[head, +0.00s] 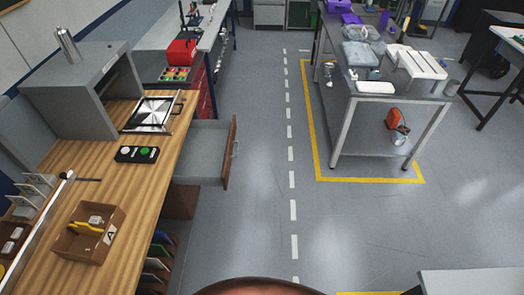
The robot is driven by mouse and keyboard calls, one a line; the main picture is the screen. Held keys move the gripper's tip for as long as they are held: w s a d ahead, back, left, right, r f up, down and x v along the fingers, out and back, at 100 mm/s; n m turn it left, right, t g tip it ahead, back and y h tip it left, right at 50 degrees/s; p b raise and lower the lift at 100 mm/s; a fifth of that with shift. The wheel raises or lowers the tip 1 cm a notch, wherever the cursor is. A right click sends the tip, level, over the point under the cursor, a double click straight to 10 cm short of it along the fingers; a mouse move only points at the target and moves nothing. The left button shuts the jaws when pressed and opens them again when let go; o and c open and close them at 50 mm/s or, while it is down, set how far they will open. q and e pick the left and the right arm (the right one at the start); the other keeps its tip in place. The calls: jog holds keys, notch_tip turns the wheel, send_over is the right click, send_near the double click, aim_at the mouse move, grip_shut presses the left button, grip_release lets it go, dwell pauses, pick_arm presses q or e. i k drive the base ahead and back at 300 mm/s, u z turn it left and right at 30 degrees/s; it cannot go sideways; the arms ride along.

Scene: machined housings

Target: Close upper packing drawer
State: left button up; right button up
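A drawer (232,156) stands pulled out from under the wooden workbench (120,198) on the left. It has a brown wooden front with a handle on its outer face and a grey, apparently empty inside. It sticks out to the right over the grey floor. Below it a brown wooden panel (181,201) shows under the bench edge. Neither of my grippers shows in the head view.
On the bench are a grey hood-like box (88,95), a black two-button panel (137,154) and a wooden box (82,241). A metal table (350,105) stands at the right inside yellow floor lines. The floor (258,215) right of the drawer is clear.

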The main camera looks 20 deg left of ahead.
aim_at(205, 155)
jog(key=z, duration=0.05)
jog(key=i, duration=1.35)
jog(key=u, duration=1.1)
jog(key=i, duration=0.3)
jog(key=z, duration=0.65)
jog(key=k, duration=0.65)
jog(key=u, duration=1.15)
jog(key=i, duration=0.5)
jog(key=u, duration=0.05)
